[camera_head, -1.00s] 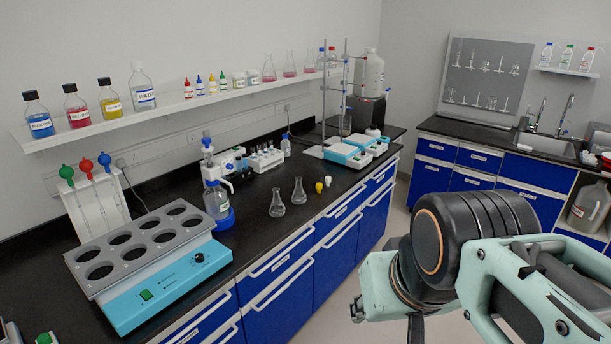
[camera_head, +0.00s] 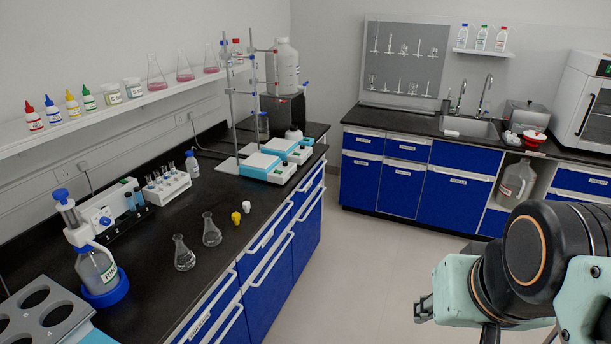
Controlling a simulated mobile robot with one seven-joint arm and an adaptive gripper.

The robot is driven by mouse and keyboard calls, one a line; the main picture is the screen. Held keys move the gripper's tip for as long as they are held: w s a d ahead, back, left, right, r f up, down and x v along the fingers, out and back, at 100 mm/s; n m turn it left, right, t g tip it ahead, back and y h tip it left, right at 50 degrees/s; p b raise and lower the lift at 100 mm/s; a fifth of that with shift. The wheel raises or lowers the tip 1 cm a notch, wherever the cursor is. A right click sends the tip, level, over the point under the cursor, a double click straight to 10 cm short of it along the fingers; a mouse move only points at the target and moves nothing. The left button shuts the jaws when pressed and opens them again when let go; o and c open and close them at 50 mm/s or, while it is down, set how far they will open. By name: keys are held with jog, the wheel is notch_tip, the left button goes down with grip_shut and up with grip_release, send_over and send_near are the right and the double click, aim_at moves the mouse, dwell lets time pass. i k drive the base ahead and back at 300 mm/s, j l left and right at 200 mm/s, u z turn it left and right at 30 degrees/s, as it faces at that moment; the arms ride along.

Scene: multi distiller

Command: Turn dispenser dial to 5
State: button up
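The dispenser is a clear bottle (camera_head: 95,266) with a white and blue pump head (camera_head: 68,214), standing upright in a blue ring base (camera_head: 107,293) at the left of the black bench. No dial marking on it can be read at this size. My gripper (camera_head: 424,309) shows only in part at the lower right, beside my arm. It is over the floor, well to the right of the dispenser and apart from it. Its fingers cannot be made out clearly, and I see nothing held.
A grey holed block (camera_head: 42,318) is at lower left. The floor (camera_head: 350,270) between bench and arm is clear.

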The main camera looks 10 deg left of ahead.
aim_at(104, 220)
jog(key=i+z, duration=0.35)
jog(key=i, duration=0.8)
jog(key=i+u, duration=0.4)
jog(key=i+l+u, duration=0.25)
jog(key=i+u, duration=0.15)
jog(key=i+l+u, duration=0.1)
jog(key=u, duration=0.25)
jog(key=i+l+u, duration=0.15)
jog(key=u, duration=0.2)
jog(key=i+l+u, duration=0.15)
jog(key=u, duration=0.25)
jog(key=i+l+u, duration=0.1)
jog(key=u, duration=0.25)
jog(key=i+l+u, duration=0.15)
jog(key=u, duration=0.25)
jog(key=i+l+u, duration=0.1)
jog(key=l+u, duration=0.25)
jog(key=i+l+u, duration=0.15)
jog(key=u, duration=0.3)
jog(key=i+l+u, duration=0.1)
jog(key=u, duration=0.4)
jog(key=i+l+u, duration=0.1)
jog(key=l+u, duration=0.35)
jog(key=l, duration=0.2)
